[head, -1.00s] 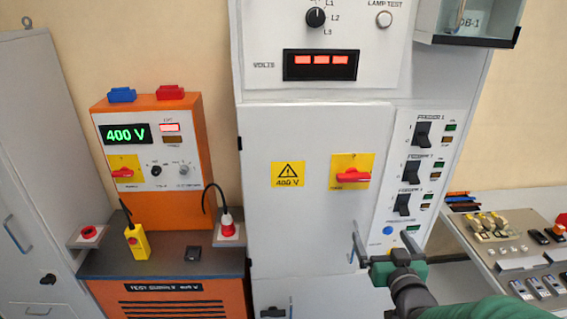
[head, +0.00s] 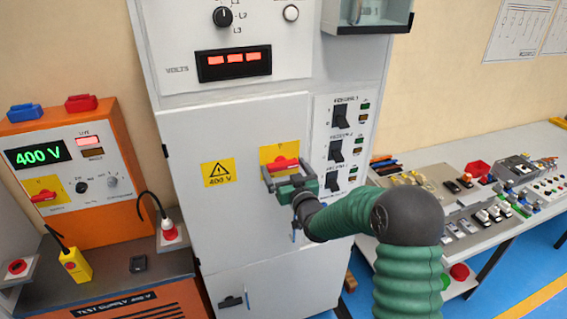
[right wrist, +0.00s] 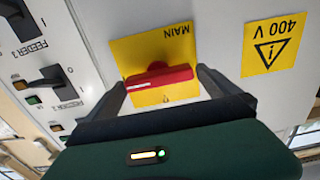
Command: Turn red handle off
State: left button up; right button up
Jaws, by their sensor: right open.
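The red handle (head: 282,163) sits on a yellow plate on the grey cabinet door and lies nearly horizontal. In the right wrist view the red handle (right wrist: 158,76) is on the yellow plate marked MAIN (right wrist: 152,50). My right gripper (head: 288,177) is in front of the plate, just below the handle in the head view. In the right wrist view my right gripper (right wrist: 160,84) is open, with one finger towards each end of the handle. I cannot tell whether the fingers touch it. My left gripper is not in view.
A yellow 400 V warning sign (head: 218,172) is left of the handle. Black feeder switches (head: 336,150) are close on its right. An orange test supply (head: 85,170) with another red handle (head: 43,196) stands at left. A bench with controls (head: 470,200) is at right.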

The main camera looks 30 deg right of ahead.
jog(key=shift+w+d, duration=0.1)
jog(key=shift+w, duration=0.15)
jog(key=shift+d, duration=0.1)
jog(key=c, duration=1.8)
jog(key=shift+f+n+b, duration=0.15)
jog(key=shift+n+b, duration=0.25)
jog(key=shift+b, duration=0.4)
jog(key=n+b, duration=0.5)
jog(key=b, duration=0.2)
jog(key=n+b, duration=0.4)
jog(key=b, duration=0.2)
jog(key=n+b, duration=0.5)
jog(key=b, duration=0.2)
jog(key=shift+a+f+n+b, duration=0.3)
jog(key=shift+f, duration=0.05)
jog(key=shift+r+n+b, duration=0.1)
jog(key=shift+n+b, duration=1.2)
